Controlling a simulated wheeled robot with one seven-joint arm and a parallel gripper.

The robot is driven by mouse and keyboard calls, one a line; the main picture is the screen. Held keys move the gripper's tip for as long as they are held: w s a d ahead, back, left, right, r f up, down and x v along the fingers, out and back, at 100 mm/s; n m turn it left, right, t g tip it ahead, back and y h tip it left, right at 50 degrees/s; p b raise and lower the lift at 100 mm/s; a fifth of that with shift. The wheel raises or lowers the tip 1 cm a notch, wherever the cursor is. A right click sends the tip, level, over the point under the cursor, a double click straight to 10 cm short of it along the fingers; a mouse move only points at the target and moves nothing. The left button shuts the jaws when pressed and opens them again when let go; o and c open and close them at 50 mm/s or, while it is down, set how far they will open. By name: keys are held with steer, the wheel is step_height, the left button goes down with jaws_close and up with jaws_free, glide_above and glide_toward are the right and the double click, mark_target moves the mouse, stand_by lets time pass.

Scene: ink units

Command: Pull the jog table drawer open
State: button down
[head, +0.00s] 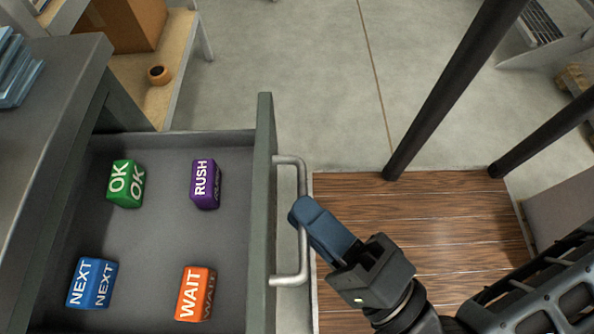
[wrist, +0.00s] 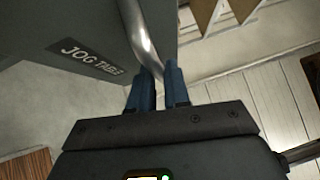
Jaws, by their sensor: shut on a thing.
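The jog table drawer (head: 264,200) is pulled out from the grey table at the left in the head view, and its inside is in plain sight. Its front panel shows in the wrist view with a "JOG TABLE" label (wrist: 90,60). A metal bar handle (head: 303,185) stands out from the front panel. My gripper (head: 303,212) is shut on the handle about midway along it. In the wrist view the blue fingers (wrist: 160,85) stand on either side of the handle bar (wrist: 141,35).
Inside the drawer lie a green OK block (head: 124,184), a purple RUSH block (head: 205,184), a blue NEXT block (head: 92,283) and an orange WAIT block (head: 195,293). A wooden platform (head: 440,225) with dark posts (head: 455,90) stands to the right.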

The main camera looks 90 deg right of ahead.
steer(key=c, duration=1.2)
jaws_free()
steer(key=shift+o, duration=0.2)
